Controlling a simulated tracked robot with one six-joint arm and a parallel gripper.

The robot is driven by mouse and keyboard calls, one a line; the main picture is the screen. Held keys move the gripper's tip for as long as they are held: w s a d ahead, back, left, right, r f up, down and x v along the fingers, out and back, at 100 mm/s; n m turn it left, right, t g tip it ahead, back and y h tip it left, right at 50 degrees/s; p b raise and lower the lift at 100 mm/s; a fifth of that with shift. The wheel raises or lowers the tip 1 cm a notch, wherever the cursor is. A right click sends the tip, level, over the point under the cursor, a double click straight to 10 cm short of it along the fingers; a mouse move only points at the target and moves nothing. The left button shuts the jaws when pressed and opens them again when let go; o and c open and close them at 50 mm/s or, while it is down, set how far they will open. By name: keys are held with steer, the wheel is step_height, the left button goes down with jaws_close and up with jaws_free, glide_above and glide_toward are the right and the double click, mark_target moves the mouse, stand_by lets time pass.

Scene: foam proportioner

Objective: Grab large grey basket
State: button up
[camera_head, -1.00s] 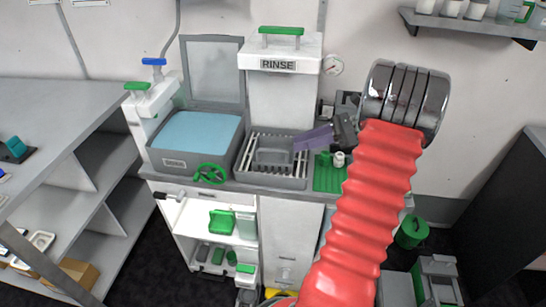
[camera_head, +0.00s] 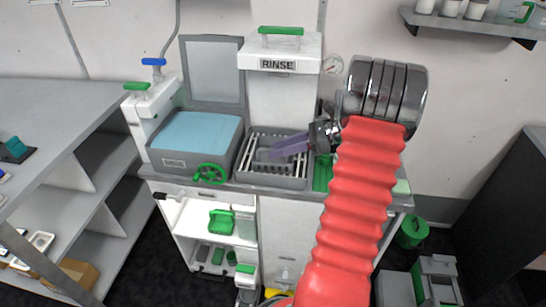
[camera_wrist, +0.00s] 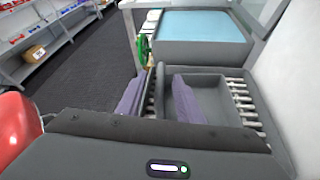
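A grey basket (camera_head: 263,155) sits on the slatted rack of the sink below the RINSE unit. It also shows in the wrist view (camera_wrist: 211,105) as an open box with a hollow inside. My gripper (camera_head: 289,147) reaches in from the right with its purple fingers over the basket. In the wrist view the two fingers (camera_wrist: 158,98) stand apart. One finger is left of the basket's left wall and the other appears over its inside, with the wall between them. Whether either finger touches the wall cannot be told. My gripper's body hides the basket's near part.
A blue-topped tank (camera_head: 200,132) with a green handwheel (camera_head: 211,173) is left of the sink. The RINSE unit (camera_head: 281,90) rises directly behind. A green mat (camera_head: 321,173) lies right of the sink. The sink's grey rim (camera_head: 268,181) surrounds the rack.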

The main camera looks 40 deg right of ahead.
steer(key=x, duration=0.3)
steer(key=shift+w+a, duration=0.1)
steer(key=shift+w, duration=0.05)
stand_by(0.4)
jaws_close()
stand_by(0.4)
